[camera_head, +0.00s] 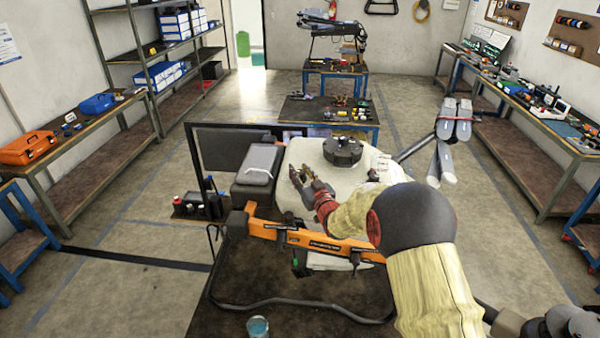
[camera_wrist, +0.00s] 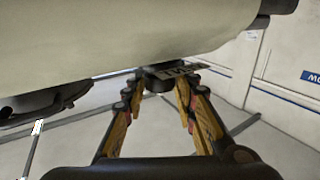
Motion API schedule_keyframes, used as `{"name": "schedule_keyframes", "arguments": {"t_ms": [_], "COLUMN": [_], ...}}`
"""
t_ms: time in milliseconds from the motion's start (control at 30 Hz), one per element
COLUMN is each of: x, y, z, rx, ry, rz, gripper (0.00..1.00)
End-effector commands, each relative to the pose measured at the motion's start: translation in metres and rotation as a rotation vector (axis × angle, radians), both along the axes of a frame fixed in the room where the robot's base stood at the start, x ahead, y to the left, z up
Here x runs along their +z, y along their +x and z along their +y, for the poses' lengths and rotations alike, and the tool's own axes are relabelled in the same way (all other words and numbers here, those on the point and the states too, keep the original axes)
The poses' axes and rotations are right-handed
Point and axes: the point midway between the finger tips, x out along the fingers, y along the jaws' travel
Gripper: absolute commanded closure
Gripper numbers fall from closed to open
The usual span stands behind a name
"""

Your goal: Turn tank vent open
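The tank (camera_head: 320,200) is a rounded, off-white body in the middle of the head view, with a large black ridged lid (camera_head: 342,150) on top. In the wrist view the pale tank (camera_wrist: 130,35) fills the upper part. My gripper (camera_head: 303,178) is at the tank's left side, below the lid. In the wrist view its fingers (camera_wrist: 160,88) are spread apart, with a small dark fitting (camera_wrist: 165,77) showing beyond and between the tips. I cannot tell whether that fitting is the tank vent, or whether the fingers touch it.
An orange bar (camera_head: 310,242) of the drone frame crosses in front of the tank. A grey box (camera_head: 258,163) stands left of it. A blue cup (camera_head: 257,327) stands at the front table edge.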

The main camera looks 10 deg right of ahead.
Motion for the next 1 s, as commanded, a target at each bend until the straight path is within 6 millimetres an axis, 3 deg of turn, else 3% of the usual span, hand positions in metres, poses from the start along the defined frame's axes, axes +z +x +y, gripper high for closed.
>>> {"name": "schedule_keyframes", "arguments": {"t_ms": [467, 1000], "x": [0.0000, -0.0046], "y": [-0.0001, -0.0005], "z": [0.0000, 0.0027], "rx": [0.000, -0.137], "ry": [0.000, 0.003], "rz": [0.000, -0.003], "gripper": [1.00, 1.00]}}
